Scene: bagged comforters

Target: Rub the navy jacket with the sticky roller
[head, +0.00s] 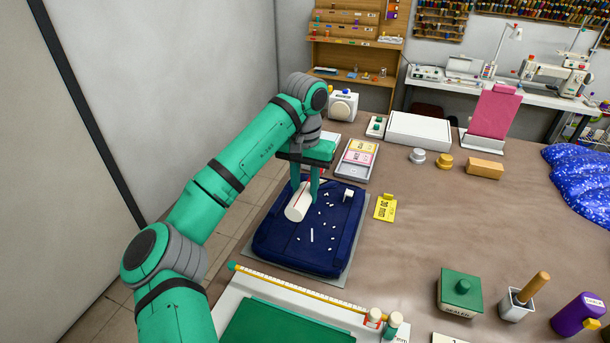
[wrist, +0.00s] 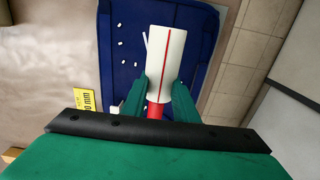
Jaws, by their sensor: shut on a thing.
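The navy jacket (head: 276,246) lies folded flat on a grey board on the table. Several small white bits (head: 327,223) are scattered over its middle and right part. My gripper (head: 305,193) is over the jacket, shut on the sticky roller (head: 297,205). The roller is a white cylinder with a red line along it. In the wrist view the roller (wrist: 166,55) sticks out from between the fingers (wrist: 160,88), with a red part at its near end. The jacket (wrist: 203,35) is beneath it there. I cannot tell whether the roller touches the cloth.
A yellow tag (head: 385,208) lies right of the jacket. A green mat with a yellow ruler (head: 300,290) is in front. A tray with cards (head: 356,160) stands behind. A green block (head: 460,290) and a purple bottle (head: 578,314) are at front right. The table's middle is clear.

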